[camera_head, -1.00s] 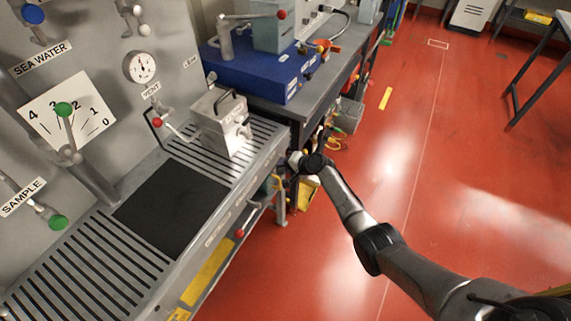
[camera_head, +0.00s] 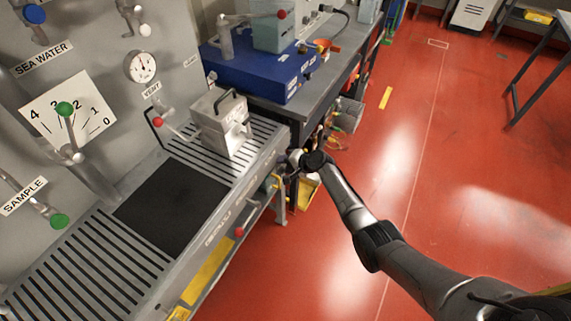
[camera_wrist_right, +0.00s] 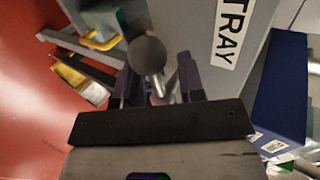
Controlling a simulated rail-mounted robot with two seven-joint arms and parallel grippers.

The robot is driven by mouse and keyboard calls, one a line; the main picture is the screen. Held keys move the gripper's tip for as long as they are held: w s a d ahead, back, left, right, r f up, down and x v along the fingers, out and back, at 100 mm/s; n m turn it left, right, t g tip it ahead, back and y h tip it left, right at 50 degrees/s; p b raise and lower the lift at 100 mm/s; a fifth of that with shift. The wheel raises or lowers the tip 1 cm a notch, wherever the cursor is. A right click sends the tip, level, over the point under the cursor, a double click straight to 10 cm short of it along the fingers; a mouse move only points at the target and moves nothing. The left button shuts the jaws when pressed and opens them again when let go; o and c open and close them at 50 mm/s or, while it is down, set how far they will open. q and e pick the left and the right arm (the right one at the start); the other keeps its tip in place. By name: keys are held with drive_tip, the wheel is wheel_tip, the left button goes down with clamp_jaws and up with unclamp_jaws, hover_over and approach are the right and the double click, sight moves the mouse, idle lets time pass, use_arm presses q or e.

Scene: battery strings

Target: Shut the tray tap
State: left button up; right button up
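In the right wrist view, a dark round knob (camera_wrist_right: 147,55) on a short metal stem stands close in front of my right gripper (camera_wrist_right: 158,80). The gripper's two fingers are apart, one on each side of the stem. I cannot tell whether they touch it. A white label reading TRAY (camera_wrist_right: 231,30) is on the grey face beside the knob. In the head view my right arm reaches to the grey bench's front edge, and its fingers are not clear. A red ball handle (camera_head: 240,231) shows below that edge. My left gripper is not in view.
A slatted grey tray top (camera_head: 95,262) with a black mat (camera_head: 172,207) lies left of my arm. A metal box (camera_head: 220,122) stands on it. A blue case (camera_head: 262,72) is on the bench behind. The red floor (camera_head: 430,150) to the right is open.

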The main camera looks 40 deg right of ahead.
drive_tip(key=shift+a+f, duration=0.1)
drive_tip(key=shift+a, duration=0.05)
drive_tip(key=shift+s, duration=0.1)
drive_tip(key=shift+s+r, duration=0.2)
drive_tip(key=p+v, duration=0.5)
drive_tip(key=v, duration=0.8)
